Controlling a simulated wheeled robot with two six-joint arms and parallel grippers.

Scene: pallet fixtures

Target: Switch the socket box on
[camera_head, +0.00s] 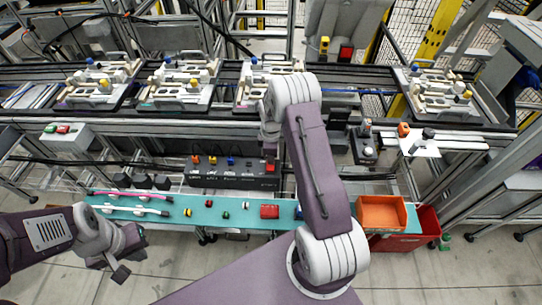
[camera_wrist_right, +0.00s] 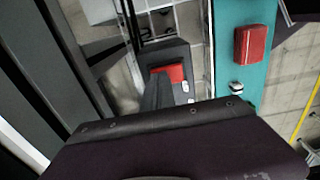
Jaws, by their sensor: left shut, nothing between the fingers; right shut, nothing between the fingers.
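The socket box (camera_head: 225,181) is a long dark box behind the teal shelf, with several coloured plugs along its back edge. A red switch (camera_head: 270,168) sits at its right end; in the right wrist view the red switch (camera_wrist_right: 172,72) shows on the dark box, partly covered by my fingers. My right gripper (camera_head: 269,142) points down just above the red switch, shut and empty; in the right wrist view its fingers (camera_wrist_right: 158,92) overlap the switch's edge. I cannot tell whether they touch. My left gripper (camera_head: 122,264) is shut and empty, low at the left, away from the box.
The teal shelf (camera_head: 340,188) holds a red block (camera_head: 269,212), small coloured parts and white handles. An orange bin (camera_head: 381,213) stands at its right, by a red crate (camera_head: 428,224). A conveyor with pallet fixtures (camera_head: 183,82) runs behind. A button box (camera_head: 66,134) is at left.

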